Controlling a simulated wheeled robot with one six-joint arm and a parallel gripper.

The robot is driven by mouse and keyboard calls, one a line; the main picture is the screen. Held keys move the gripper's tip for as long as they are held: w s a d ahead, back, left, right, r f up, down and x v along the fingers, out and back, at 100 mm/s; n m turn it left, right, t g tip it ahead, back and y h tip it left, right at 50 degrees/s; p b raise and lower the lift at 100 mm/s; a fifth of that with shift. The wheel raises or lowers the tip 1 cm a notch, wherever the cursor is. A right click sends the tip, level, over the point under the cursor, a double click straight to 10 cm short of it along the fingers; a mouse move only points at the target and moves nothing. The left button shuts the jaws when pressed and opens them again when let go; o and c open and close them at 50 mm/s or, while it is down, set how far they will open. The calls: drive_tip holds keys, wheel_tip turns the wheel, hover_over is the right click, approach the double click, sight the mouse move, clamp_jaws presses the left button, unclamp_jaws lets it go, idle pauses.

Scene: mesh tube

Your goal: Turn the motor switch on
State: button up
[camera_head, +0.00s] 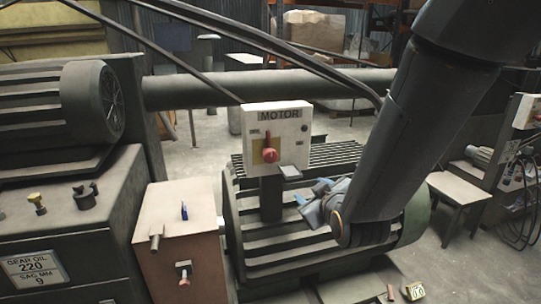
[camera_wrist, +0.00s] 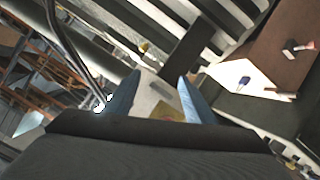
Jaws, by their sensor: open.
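The motor switch box (camera_head: 285,126) is a white box labelled MOTOR on a dark post above the ribbed motor. Its red knob (camera_head: 270,155) sits on a yellow plate on the front face. My gripper (camera_head: 315,193) is right of and below the box in the head view, apart from the knob. In the wrist view its two blue fingers (camera_wrist: 160,77) are spread with nothing between them. A pale panel with a yellow patch (camera_wrist: 170,113), seemingly the switch face, shows behind and between them. The knob cannot be made out there.
A brown box (camera_head: 180,235) with a blue switch and a red-tipped lever stands left of the motor (camera_head: 290,240). A gear oil unit (camera_head: 70,220) is at the far left. Dark pipes and cables run behind the switch box. A stool (camera_head: 458,190) stands at right.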

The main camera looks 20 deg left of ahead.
sight(272, 158)
drive_tip(key=s+a+r+n+t+y, duration=0.2)
drive_tip(key=a+r+n+t+y, duration=0.15)
drive_tip(key=a+r, duration=0.4)
drive_tip(key=shift+g, duration=0.35)
drive_tip(key=x, duration=0.2)
drive_tip(key=p+x, duration=0.1)
drive_tip(key=x, duration=0.2)
drive_tip(key=f+p+x, duration=0.1)
drive_tip(key=x, duration=0.2)
drive_tip(key=shift+a, duration=0.4)
drive_tip(key=c, duration=1.1)
